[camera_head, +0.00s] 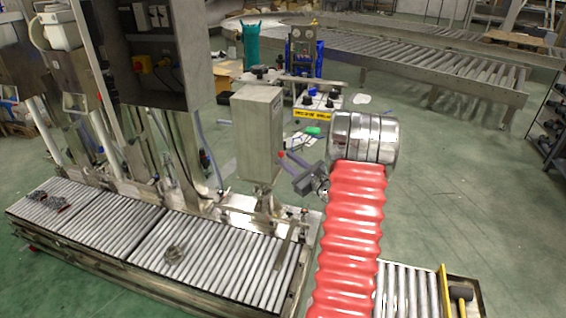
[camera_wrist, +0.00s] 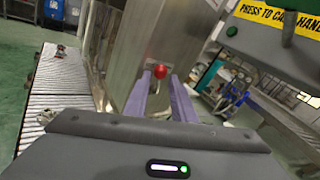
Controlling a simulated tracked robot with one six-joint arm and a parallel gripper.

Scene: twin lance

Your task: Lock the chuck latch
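A small red ball knob (camera_head: 281,153) sits at the side of a steel box (camera_head: 257,130) on a post above the roller conveyor. I take it for the latch handle, but its lever and the latch itself cannot be made out. In the wrist view the red knob (camera_wrist: 160,72) shows in front of the steel face, in line with the gap between my purple fingers. My gripper (camera_wrist: 160,80) is open, its fingers apart on either side of the knob. In the head view my gripper (camera_head: 286,158) is close to the knob; contact cannot be told.
A station with a yellow label (camera_head: 313,114) stands behind. A dark cabinet (camera_head: 155,55) hangs at the left. Open green floor (camera_head: 450,190) lies to the right.

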